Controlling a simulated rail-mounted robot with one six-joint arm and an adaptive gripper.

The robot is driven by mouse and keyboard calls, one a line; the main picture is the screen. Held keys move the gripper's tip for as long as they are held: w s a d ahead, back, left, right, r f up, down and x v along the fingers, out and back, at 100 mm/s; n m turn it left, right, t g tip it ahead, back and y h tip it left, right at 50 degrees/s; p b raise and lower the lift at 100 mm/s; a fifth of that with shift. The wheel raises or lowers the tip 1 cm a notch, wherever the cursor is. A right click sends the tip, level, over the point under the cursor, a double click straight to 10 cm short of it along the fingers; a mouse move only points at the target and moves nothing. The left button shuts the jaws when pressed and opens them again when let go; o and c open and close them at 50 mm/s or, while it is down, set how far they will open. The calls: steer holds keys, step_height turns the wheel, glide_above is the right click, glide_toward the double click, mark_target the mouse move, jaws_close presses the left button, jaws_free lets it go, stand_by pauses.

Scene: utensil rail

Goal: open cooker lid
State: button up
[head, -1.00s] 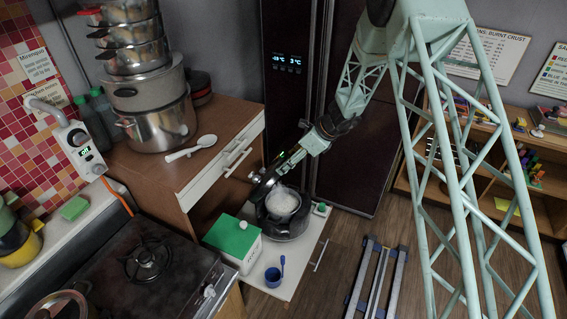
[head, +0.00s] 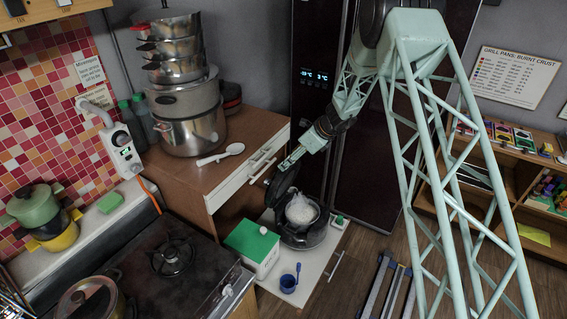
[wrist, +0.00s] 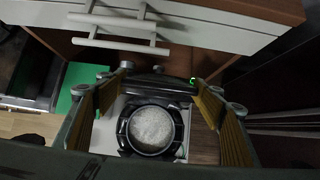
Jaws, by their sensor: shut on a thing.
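The rice cooker (head: 303,236) is dark and round and stands on a pulled-out white shelf (head: 318,262). Its dark lid (head: 283,184) is raised and tilted up at the rear left of the pot. White rice (head: 300,210) shows in the open pot, and it also shows in the wrist view (wrist: 152,127). My gripper (head: 287,166) is at the lid's upper part. In the wrist view, the fingers of my gripper (wrist: 160,80) are spread wide with the dark lid edge (wrist: 158,86) between them. The exact contact is hard to see.
The dark fridge (head: 370,150) is close on the right.

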steer(key=shift+w+a+r, duration=0.2)
steer(key=shift+w+a, duration=0.05)
steer(key=shift+a, duration=0.15)
steer(key=o, duration=1.2)
steer(key=shift+c, duration=0.2)
steer(key=shift+f, duration=0.1)
steer(key=shift+s+d, duration=0.1)
steer(key=v, duration=1.2)
